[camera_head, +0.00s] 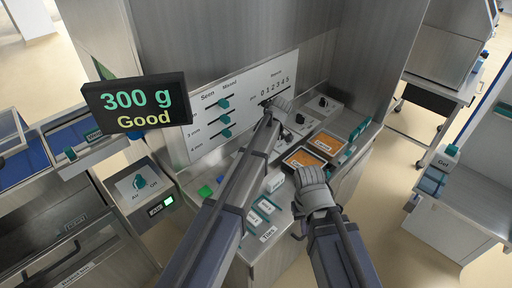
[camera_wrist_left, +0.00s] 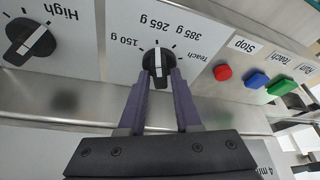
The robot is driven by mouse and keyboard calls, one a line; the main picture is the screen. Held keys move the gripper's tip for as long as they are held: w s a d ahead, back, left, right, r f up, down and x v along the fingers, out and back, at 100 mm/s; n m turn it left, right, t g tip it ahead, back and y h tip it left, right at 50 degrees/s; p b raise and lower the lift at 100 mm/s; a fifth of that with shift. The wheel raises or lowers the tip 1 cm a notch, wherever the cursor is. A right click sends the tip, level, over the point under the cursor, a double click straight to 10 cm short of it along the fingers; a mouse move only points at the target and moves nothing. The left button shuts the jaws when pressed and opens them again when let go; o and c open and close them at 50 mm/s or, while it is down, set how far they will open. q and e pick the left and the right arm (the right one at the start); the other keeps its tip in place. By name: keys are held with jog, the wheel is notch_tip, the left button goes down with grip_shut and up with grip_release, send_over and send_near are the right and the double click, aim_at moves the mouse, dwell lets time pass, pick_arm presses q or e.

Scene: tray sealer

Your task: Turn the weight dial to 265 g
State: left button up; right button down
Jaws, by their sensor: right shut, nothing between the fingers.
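The weight dial (camera_wrist_left: 158,62) is a black knob with a white pointer line, on a pale plate marked 150 g, 265 g, 385 g and Teach. In the left wrist view its line points roughly towards the middle marks; I cannot tell the exact setting. My left gripper (camera_wrist_left: 160,82) has one finger on each side of the dial; whether they touch it is unclear. In the head view the left hand (camera_head: 282,104) is at the upright panel, and I cannot make out the dial there. My right gripper (camera_head: 318,203) is shut and empty, beside orange-filled trays (camera_head: 304,158).
A screen (camera_head: 138,105) reads 300 g Good. Near the dial are a High knob (camera_wrist_left: 30,40), a red button (camera_wrist_left: 222,72), a blue button (camera_wrist_left: 257,80) and a green button (camera_wrist_left: 280,85). A lever panel (camera_head: 205,130) stands left of my left arm.

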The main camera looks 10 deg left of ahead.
pick_arm(q)
jog(key=shift+o, duration=1.3)
jog(key=shift+r, duration=0.15)
jog(key=p+v, duration=0.7)
jog(key=shift+r, duration=0.2)
jog(key=shift+d, duration=0.15)
jog(key=shift+s, duration=0.1)
jog(key=s+a+f+m+h, duration=0.1)
jog(key=s+a+m+h, duration=0.15)
jog(key=s+m, duration=0.7)
jog(key=s+a+f+m+h, duration=0.1)
jog(key=s+a+m+h, duration=0.15)
jog(key=s+m, duration=0.7)
jog(key=s+d+g+y, duration=0.1)
jog(key=s+d, duration=0.9)
jog(key=shift+d+r+m+y, duration=0.25)
jog(key=shift+d+m+y, duration=0.05)
jog(key=shift+d+y, duration=0.1)
